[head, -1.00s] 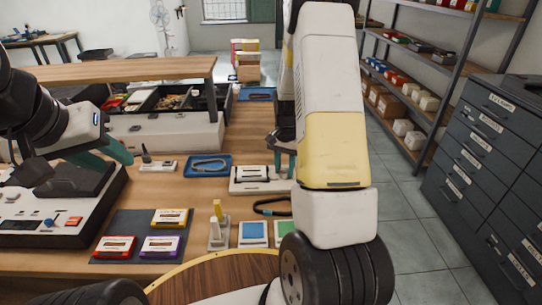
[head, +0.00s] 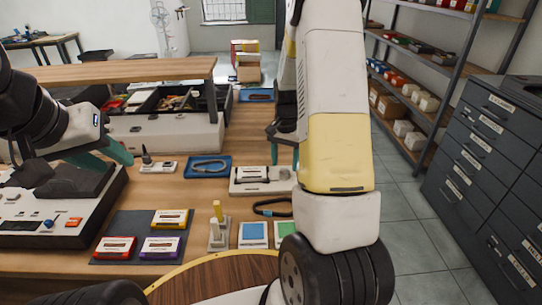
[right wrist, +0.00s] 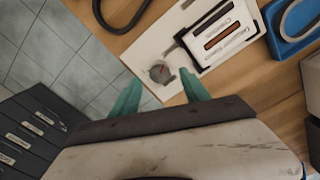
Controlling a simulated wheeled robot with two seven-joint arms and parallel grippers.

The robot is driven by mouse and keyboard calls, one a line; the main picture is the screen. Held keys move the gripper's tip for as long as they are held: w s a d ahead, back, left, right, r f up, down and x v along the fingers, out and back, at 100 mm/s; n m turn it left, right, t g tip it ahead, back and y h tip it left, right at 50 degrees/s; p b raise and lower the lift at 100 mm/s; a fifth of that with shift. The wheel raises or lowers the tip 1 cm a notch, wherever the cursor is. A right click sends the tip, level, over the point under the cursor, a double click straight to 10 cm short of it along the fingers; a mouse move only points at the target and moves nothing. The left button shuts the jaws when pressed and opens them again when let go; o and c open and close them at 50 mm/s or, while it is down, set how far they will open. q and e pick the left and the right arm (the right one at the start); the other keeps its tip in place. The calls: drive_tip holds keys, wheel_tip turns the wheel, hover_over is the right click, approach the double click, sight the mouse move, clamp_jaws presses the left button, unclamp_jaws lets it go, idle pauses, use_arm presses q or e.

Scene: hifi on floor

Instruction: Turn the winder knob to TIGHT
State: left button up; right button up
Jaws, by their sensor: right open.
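The winder is a white board (head: 240,186) on the bench in the head view. It also shows in the right wrist view (right wrist: 150,48), with a dark-framed cassette (right wrist: 223,35) on it. Its round grey knob (right wrist: 160,72) has a small red mark. The lettering around the knob is too small to read. My right gripper (right wrist: 162,92) is open, with its teal fingers apart on either side of the knob in that view. The knob is not gripped. In the head view my left gripper (head: 118,165) appears open and empty, above the deck at the left.
A deck with buttons (head: 60,222) stands at the left. A dark mat (head: 140,222) holds several cassettes. A blue tray (head: 207,166) with a cable loop lies left of the winder. A black loop (head: 272,207) and coloured pads lie in front. The shelf bench (head: 130,70) rises behind.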

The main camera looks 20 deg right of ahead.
drive_tip(key=shift+r, duration=2.2)
drive_tip(key=shift+a+r, duration=0.1)
drive_tip(key=shift+r, duration=0.1)
wheel_tip(320, 180, up, 8)
drive_tip(key=n+t, duration=0.1)
drive_tip(key=n, duration=0.1)
hover_over(285, 171)
drive_tip(key=s+a, duration=0.3)
drive_tip(key=s+a+r+n+t+y, duration=0.1)
drive_tip(key=s+a+r+n+t, duration=0.1)
drive_tip(key=s+a+r, duration=0.3)
drive_tip(key=s+a+r+n+t, duration=0.1)
drive_tip(key=s+a+r+n, duration=0.1)
drive_tip(key=s+r, duration=0.2)
drive_tip(key=s+a+r+n+t+y, duration=0.1)
drive_tip(key=s+r, duration=0.3)
drive_tip(key=s, duration=0.6)
drive_tip(key=shift+a+n+t, duration=0.6)
drive_tip(key=shift+a+n, duration=0.05)
drive_tip(key=shift+n, duration=0.25)
